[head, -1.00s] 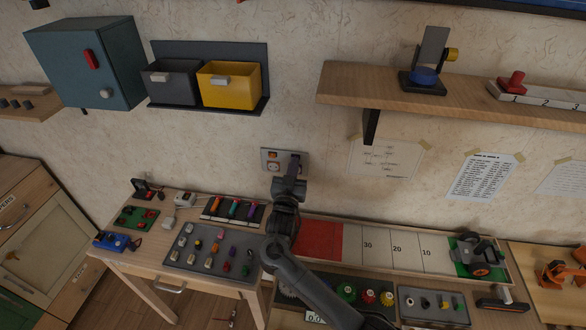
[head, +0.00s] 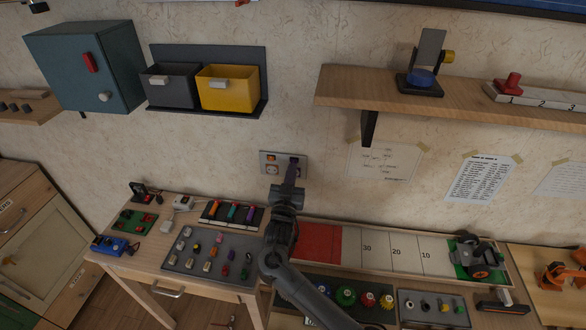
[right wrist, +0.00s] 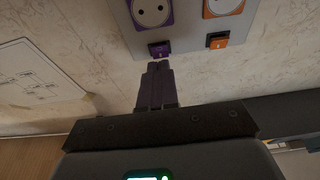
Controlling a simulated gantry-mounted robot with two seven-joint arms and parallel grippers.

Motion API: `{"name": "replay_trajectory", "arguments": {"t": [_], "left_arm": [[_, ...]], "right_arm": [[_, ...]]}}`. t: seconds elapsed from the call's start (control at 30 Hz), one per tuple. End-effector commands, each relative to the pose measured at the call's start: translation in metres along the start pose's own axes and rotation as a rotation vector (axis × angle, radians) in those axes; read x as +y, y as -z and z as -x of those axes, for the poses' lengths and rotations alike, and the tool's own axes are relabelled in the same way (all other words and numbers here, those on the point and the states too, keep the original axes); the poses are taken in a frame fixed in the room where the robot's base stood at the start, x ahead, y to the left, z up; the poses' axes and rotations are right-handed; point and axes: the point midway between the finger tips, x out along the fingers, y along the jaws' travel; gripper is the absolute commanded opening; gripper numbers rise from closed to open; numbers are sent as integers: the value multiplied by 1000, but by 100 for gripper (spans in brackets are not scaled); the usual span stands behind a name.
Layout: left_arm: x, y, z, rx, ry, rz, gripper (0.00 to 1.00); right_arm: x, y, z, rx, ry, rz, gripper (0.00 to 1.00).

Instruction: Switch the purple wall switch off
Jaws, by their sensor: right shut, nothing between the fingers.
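The purple wall switch (right wrist: 160,50) sits at the edge of a grey wall plate, beside a purple-framed socket (right wrist: 151,12) in the right wrist view. My right gripper (right wrist: 157,66) is shut and empty, its fingertips very close to the purple switch; I cannot tell if they touch it. Whether the switch is on or off cannot be told. My left gripper is not in view.
An orange switch (right wrist: 218,41) is beside the purple one. A yellow bin (head: 228,90) and a dark bin (head: 169,90) hang above left. A wooden shelf (head: 350,88) is above right. Below are a table with small parts (head: 150,260) and a numbered board (head: 382,248).

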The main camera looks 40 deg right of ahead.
Motion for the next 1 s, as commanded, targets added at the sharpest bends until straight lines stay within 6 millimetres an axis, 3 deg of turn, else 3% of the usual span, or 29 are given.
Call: {"name": "replay_trajectory", "arguments": {"t": [0.1,0.2,0.5,0.7,1.0], "left_arm": [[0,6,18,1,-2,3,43],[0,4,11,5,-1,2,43],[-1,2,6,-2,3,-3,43],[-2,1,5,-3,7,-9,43],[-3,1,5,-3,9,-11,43]], "right_arm": [[-2,12,14,-3,4,-1,0],[-2,-4,36,-4,4,1,0],[-2,-22,85,-2,3,0,0],[-2,-28,102,-1,3,0,0],[-2,-29,106,1,3,-1,0]]}}
